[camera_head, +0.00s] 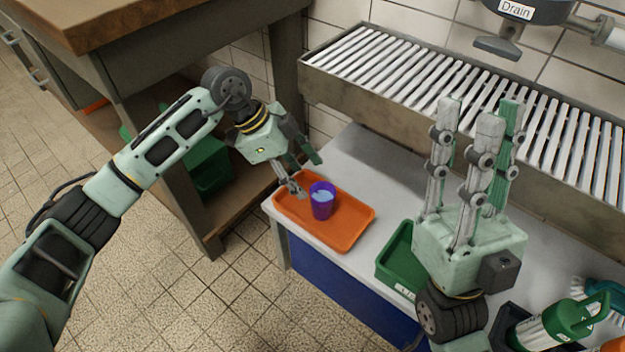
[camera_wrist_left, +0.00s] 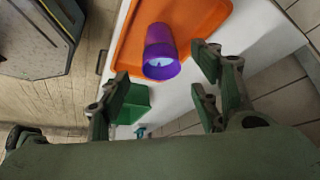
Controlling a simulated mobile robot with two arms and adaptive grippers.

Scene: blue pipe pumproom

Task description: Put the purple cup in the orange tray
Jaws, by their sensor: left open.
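The purple cup (camera_head: 322,203) stands upright inside the orange tray (camera_head: 345,238) on the light worktop, with something pale blue showing in its mouth. In the left wrist view the cup (camera_wrist_left: 161,50) lies against the orange tray (camera_wrist_left: 205,15), between and beyond the fingers. My left gripper (camera_head: 306,173) is open and empty, just above and beside the cup at the tray's back left. Its fingers (camera_wrist_left: 160,76) show apart, with no visible contact on the cup. My right gripper (camera_head: 468,115) points up in the foreground, fingers apart and empty, hiding part of the worktop.
A green bin (camera_head: 395,262) stands right of the tray. A green-and-white bottle (camera_head: 560,325) and a brush (camera_head: 600,292) are at the lower right. A slatted metal drain rack (camera_head: 400,70) runs behind. A wooden bench (camera_head: 150,25) stands at the left.

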